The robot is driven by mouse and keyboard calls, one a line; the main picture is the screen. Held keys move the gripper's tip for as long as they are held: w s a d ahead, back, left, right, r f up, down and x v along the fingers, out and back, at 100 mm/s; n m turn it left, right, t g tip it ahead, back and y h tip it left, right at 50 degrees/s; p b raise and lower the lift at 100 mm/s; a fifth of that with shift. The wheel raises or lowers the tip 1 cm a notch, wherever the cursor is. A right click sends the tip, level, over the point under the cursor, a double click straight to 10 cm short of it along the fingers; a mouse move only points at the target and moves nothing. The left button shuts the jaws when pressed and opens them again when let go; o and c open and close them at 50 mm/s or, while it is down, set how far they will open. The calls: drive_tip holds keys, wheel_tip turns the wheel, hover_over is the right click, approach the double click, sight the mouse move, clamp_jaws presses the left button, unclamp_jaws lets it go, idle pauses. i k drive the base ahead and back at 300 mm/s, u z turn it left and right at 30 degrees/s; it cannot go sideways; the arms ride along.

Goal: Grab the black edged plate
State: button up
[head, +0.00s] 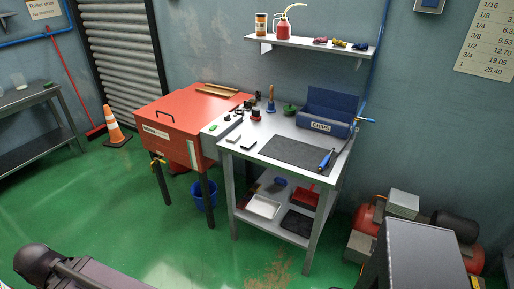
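I cannot make out for sure a plate with a black edge. On the lower shelf of the grey cart (231,185), a pale rectangular tray (263,206) lies at the front left. A flat black tray or plate (298,224) lies to its right. A dark grey mat (296,155) lies on the cart top. Small flat pieces lie at the top's left side, too small to tell apart. My gripper is not in view; a dark part at the bottom left looks like my arm.
A blue-handled tool (326,160) lies on the mat's right edge. A blue bin (325,122) stands behind it. A red cabinet (180,125) adjoins the cart at left. A red compressor (366,219) stands at right. Green floor (130,200) is clear in front; an orange cone (115,132) stands far left.

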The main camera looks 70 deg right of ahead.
sight(248, 143)
drive_tip(key=k, duration=1)
drive_tip(key=z, duration=2.5)
drive_tip(key=i, duration=0.85)
drive_tip(key=z, duration=0.05)
